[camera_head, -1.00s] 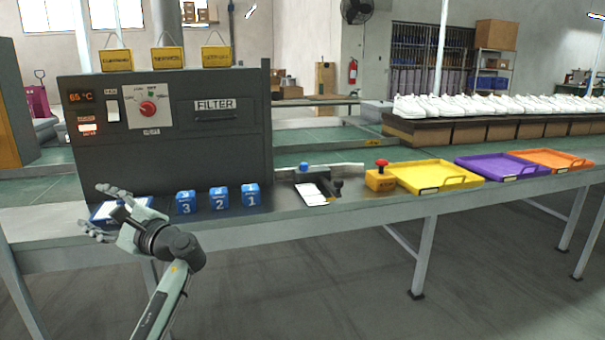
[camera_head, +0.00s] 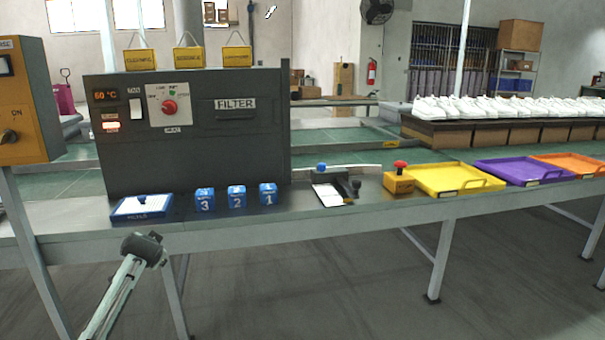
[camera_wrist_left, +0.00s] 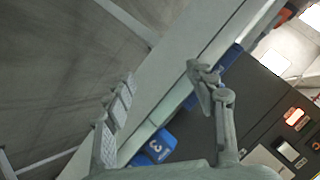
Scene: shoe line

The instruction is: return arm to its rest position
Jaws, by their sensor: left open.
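My left arm (camera_head: 125,285) comes in at the lower left of the head view, in front of the bench edge. My right arm and gripper are in neither view.
The metal bench (camera_head: 300,222) carries a grey machine (camera_head: 240,150), blue numbered blocks (camera_head: 237,197), a flat blue box (camera_head: 141,207) and a yellow tray (camera_head: 455,178). An orange cabinet (camera_head: 25,100) stands at the left. The floor in front is clear.

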